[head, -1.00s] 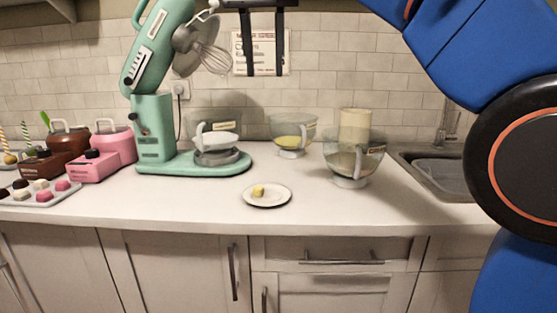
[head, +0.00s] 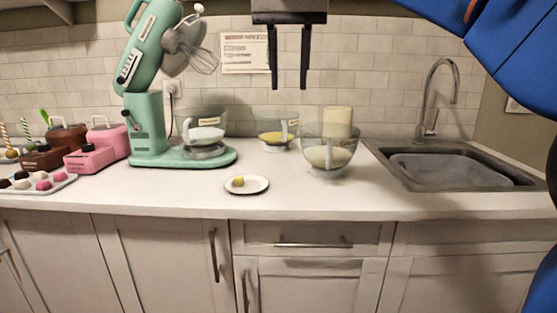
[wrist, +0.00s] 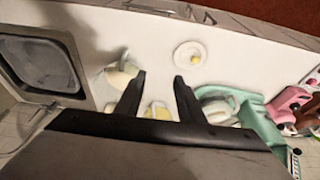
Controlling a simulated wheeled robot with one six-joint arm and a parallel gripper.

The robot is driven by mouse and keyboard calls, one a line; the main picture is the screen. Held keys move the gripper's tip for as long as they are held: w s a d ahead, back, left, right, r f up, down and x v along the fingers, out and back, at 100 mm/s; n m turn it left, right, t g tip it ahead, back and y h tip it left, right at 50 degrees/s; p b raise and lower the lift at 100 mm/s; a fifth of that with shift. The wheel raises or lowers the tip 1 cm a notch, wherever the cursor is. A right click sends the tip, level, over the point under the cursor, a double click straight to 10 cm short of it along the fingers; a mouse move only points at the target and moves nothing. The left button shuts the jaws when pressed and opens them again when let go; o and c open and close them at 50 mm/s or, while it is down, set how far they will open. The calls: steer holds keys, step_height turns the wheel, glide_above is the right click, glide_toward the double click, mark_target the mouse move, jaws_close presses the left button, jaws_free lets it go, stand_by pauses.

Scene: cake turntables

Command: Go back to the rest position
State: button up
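My gripper (head: 288,86) hangs high in front of the tiled wall in the head view, fingers pointing down. Its two fingers are apart with nothing between them. In the wrist view my gripper (wrist: 160,80) is also open and empty above the counter. A white plate (head: 258,188) with a small yellow piece (head: 239,181) lies near the counter's front edge. A glass bowl (head: 328,158) with pale contents stands right of the plate, with a cream cylinder (head: 338,121) at its back. Another bowl (head: 277,134) with yellow contents stands further back.
A green stand mixer (head: 148,120) with its head tilted up stands left, with a bowl (head: 203,134) on its base. Pink and brown boxes (head: 98,150) and a tray of sweets (head: 62,178) are at far left. A sink (head: 455,168) with a tall faucet (head: 430,95) is right.

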steer(key=s+d+f, duration=0.3)
steer(key=d+f, duration=0.5)
steer(key=s+d+f, duration=0.3)
steer(key=d+f, duration=0.6)
steer(key=s+d+f, duration=0.3)
steer(key=s+f, duration=0.2)
steer(key=f, duration=0.4)
steer(key=s+d+f, duration=0.3)
steer(key=s+f, duration=0.2)
steer(key=f, duration=0.4)
steer(key=s+d+f+t, duration=0.1)
steer(key=s+d+f, duration=0.2)
steer(key=f, duration=0.6)
steer(key=shift+s+d+f, duration=0.2)
steer(key=shift+s+d, duration=0.2)
steer(key=shift+s, duration=0.85)
